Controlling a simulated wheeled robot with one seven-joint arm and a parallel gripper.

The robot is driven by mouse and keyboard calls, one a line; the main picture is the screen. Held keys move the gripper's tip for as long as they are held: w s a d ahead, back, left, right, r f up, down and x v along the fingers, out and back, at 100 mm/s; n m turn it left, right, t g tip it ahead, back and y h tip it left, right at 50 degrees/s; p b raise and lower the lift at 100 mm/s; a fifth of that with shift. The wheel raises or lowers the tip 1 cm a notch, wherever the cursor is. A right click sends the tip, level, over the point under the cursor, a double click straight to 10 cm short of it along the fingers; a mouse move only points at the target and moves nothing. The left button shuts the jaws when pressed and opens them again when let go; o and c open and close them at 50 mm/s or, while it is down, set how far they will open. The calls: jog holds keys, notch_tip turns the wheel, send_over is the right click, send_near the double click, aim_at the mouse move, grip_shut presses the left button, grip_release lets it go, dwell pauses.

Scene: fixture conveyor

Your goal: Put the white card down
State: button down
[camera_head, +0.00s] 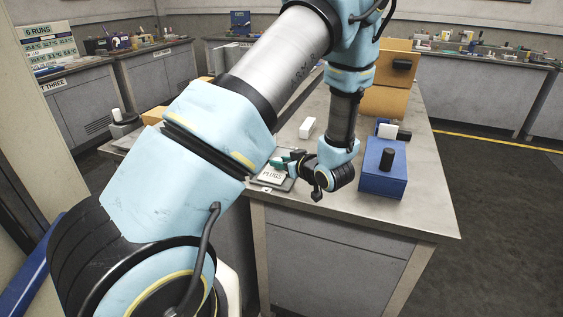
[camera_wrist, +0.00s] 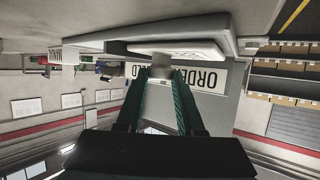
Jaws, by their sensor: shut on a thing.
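The white card (camera_head: 271,178), marked with dark letters that look like "PLUGS", is over a grey plate at the left edge of the bench. In the wrist view the card (camera_wrist: 190,47) is a pale slab with a small grey knob (camera_wrist: 175,62) on it. My gripper (camera_head: 284,162) is at the card's far edge, its green fingers closed on the knob; the fingertips also show in the wrist view (camera_wrist: 170,73). The card lies nearly flat, close against the grey plate (camera_head: 286,185). I cannot tell whether they touch.
A blue box (camera_head: 383,180) with a black cylinder (camera_head: 386,160) stands right of my wrist. A white block (camera_head: 307,128) lies behind the gripper. Orange boxes (camera_head: 385,102) stand farther back. The bench's front right (camera_head: 410,216) is clear.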

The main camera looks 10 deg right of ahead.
jog(key=c, duration=0.5)
grip_release()
jog(key=shift+f, duration=0.1)
jog(key=shift+s+d+r, duration=0.1)
jog(key=shift+r, duration=0.1)
jog(key=b+v, duration=0.2)
jog(key=v, duration=0.9)
jog(key=shift+s+d+r, duration=0.1)
jog(key=shift+s+r, duration=0.15)
jog(key=shift+r, duration=0.05)
jog(key=w+a+r+m+g+h, duration=0.2)
jog(key=w+a+g+h, duration=0.15)
jog(key=w+h, duration=0.25)
jog(key=s+a+m+g, duration=0.1)
jog(key=s+a+g, duration=0.1)
jog(key=s+a, duration=0.2)
jog(key=s+a+r+m+g, duration=0.1)
jog(key=s+a+g, duration=0.2)
jog(key=a, duration=0.5)
jog(key=s+a+r+m+g, duration=0.1)
jog(key=s+a+m+g, duration=0.1)
jog(key=s+a, duration=0.4)
jog(key=shift+a, duration=0.1)
